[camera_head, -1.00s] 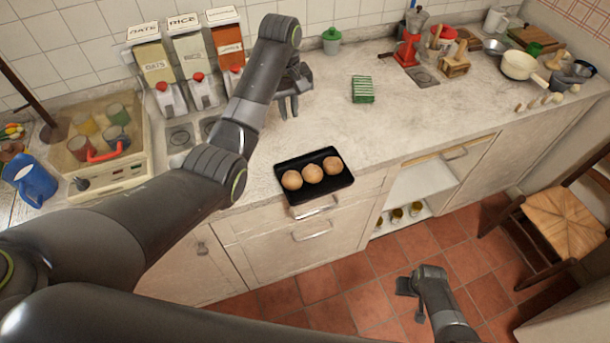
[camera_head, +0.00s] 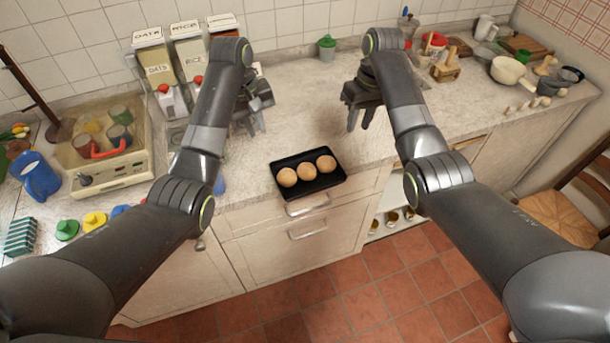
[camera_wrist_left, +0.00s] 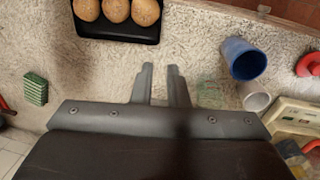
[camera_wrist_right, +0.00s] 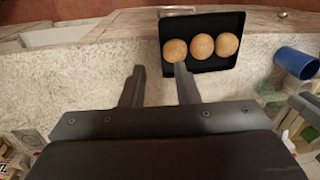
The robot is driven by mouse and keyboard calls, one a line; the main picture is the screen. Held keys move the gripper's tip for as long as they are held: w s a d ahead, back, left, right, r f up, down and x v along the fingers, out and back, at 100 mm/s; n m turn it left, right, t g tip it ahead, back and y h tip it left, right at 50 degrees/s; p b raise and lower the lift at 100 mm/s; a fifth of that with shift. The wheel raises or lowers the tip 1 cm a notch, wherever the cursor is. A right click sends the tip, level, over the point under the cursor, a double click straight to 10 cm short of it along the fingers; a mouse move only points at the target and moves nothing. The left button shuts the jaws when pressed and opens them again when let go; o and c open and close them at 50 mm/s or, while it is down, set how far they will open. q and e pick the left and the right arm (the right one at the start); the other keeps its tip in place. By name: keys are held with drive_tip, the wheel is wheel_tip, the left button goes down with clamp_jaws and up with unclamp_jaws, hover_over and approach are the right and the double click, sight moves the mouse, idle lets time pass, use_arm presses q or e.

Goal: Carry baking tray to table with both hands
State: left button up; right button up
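A black baking tray (camera_head: 318,187) with three round buns (camera_head: 307,171) lies at the counter's front edge. It shows at the top of the left wrist view (camera_wrist_left: 120,33) and the right wrist view (camera_wrist_right: 205,20). My left gripper (camera_head: 253,128) is open and empty over the counter, behind and left of the tray. My right gripper (camera_head: 359,124) is open and empty over the counter, behind and right of the tray. Neither gripper appears to touch the tray. I cannot make out a separate table.
A machine with mugs (camera_head: 110,180) and a blue jug (camera_head: 36,176) stand at the left. Dispensers (camera_head: 155,65) line the back wall. A chair (camera_head: 560,215) stands at the right. The counter around the tray is mostly clear.

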sight(271, 168)
use_arm(q)
drive_tip(key=shift+w+f, duration=0.15)
use_arm(e)
drive_tip(key=shift+w+d+f, duration=0.1)
drive_tip(key=shift+w+f, duration=0.05)
